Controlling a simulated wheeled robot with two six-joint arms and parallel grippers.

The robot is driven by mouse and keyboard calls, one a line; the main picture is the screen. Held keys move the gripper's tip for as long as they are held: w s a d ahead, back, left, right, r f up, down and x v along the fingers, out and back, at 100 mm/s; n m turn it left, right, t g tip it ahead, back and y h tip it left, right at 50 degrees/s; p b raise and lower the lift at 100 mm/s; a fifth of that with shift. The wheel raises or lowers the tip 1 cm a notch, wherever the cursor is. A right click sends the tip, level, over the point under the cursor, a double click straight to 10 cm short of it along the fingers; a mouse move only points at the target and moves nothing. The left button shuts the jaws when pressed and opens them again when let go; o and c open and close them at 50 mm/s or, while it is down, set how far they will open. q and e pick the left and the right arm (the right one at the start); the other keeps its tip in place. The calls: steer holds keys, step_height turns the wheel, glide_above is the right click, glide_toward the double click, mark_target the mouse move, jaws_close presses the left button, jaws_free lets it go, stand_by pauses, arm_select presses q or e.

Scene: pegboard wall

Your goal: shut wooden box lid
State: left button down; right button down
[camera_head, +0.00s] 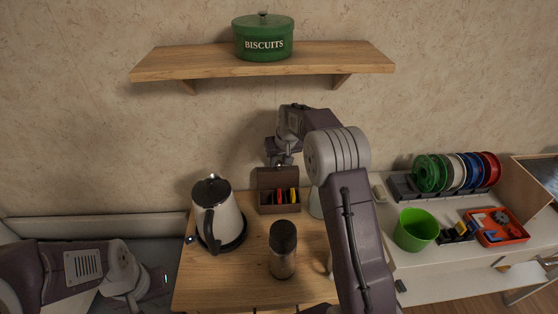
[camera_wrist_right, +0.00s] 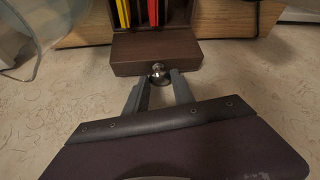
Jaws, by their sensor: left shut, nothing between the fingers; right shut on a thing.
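The dark wooden box (camera_head: 280,209) stands at the back of the wooden table, holding several colourful upright packets. Its lid (camera_head: 270,178) is raised against the wall side, open. In the right wrist view the lid (camera_wrist_right: 155,53) shows as a brown panel with a round metal knob (camera_wrist_right: 158,71). My right gripper (camera_head: 278,163) reaches over the box from above; in the right wrist view its fingers (camera_wrist_right: 159,80) are shut on the knob. My left gripper (camera_head: 160,290) is shut and empty at the lower left, away from the box.
A white kettle (camera_head: 227,214) stands left of the box and a dark-topped grinder (camera_head: 283,250) in front. A shelf (camera_head: 180,63) with a green biscuit tin (camera_head: 263,37) hangs above. A green bucket (camera_head: 416,230) stands on the right-hand white table.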

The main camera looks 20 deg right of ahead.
mark_target(277, 172)
stand_by(0.8)
steer(key=s+b, duration=0.1)
steer(key=b, duration=0.1)
steer(key=s+t+b, duration=0.1)
steer(key=b, duration=0.1)
steer(key=shift+a+f+b, duration=0.15)
steer(key=shift+a+b, duration=0.1)
steer(key=shift+b, duration=0.1)
steer(key=shift+s+a, duration=0.2)
steer(key=shift+s, duration=0.45)
steer(key=shift+s+a+b, duration=0.25)
steer(key=shift+s+b, duration=0.05)
steer(key=shift+s, duration=0.9)
steer(key=shift+s+a+f, duration=0.15)
steer(key=shift+s+f, duration=0.1)
steer(key=shift+s, duration=0.25)
steer(key=shift+s+a+f, duration=0.1)
steer(key=shift+s+f, duration=0.1)
steer(key=shift+s, duration=0.3)
